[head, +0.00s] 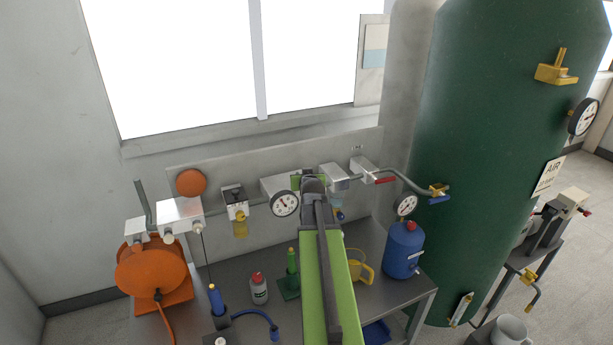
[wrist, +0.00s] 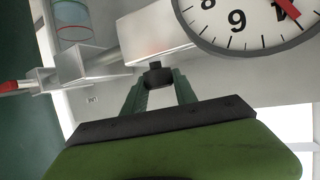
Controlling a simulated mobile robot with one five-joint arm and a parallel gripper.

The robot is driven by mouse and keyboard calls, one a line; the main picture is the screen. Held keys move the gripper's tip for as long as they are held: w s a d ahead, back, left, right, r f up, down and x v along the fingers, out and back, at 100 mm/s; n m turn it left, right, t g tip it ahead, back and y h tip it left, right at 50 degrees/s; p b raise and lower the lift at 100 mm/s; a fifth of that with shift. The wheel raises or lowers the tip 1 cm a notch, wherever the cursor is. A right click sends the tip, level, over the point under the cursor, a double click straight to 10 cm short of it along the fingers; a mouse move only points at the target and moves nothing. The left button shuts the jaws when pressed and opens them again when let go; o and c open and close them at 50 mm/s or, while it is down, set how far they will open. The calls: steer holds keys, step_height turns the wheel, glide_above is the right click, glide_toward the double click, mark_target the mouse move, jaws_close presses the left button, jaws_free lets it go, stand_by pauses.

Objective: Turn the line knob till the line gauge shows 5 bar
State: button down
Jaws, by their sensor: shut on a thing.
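In the wrist view my gripper (wrist: 157,84) has its two green fingers closed on a small black knob (wrist: 155,72) under a pale metal block. A white round gauge (wrist: 235,25) sits close beside it, cut off by the top edge. Its red needle lies near the 4, but the exact reading is unclear. In the head view this gauge (head: 285,204) hangs on the wall panel just left of my gripper (head: 312,184). My arm hides the knob there.
A second gauge (head: 406,205) is right of my arm, above a blue canister (head: 403,250). A red-handled valve (head: 384,180) sits on the pipe. The bench (head: 262,312) below holds bottles and a yellow cup (head: 361,268). A large green tank (head: 490,130) stands at the right.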

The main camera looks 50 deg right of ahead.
steer(key=m+g+h, duration=0.3)
steer(key=m+g, duration=0.1)
steer(key=m, duration=0.1)
steer(key=shift+g+h, duration=0.3)
steer(key=shift+g, duration=0.1)
steer(key=shift+s+m+g+h, duration=0.1)
steer(key=shift+m+g+h, duration=0.3)
steer(key=shift+m+g, duration=1.3)
steer(key=shift+s+g, duration=0.1)
steer(key=shift+g, duration=0.2)
steer(key=c, duration=1)
jaws_free()
steer(key=shift+s, duration=0.1)
steer(key=p+v, duration=0.6)
steer(key=v, duration=1.1)
steer(key=shift+a+p, duration=0.2)
steer(key=shift+p, duration=0.15)
steer(key=shift+f, duration=0.1)
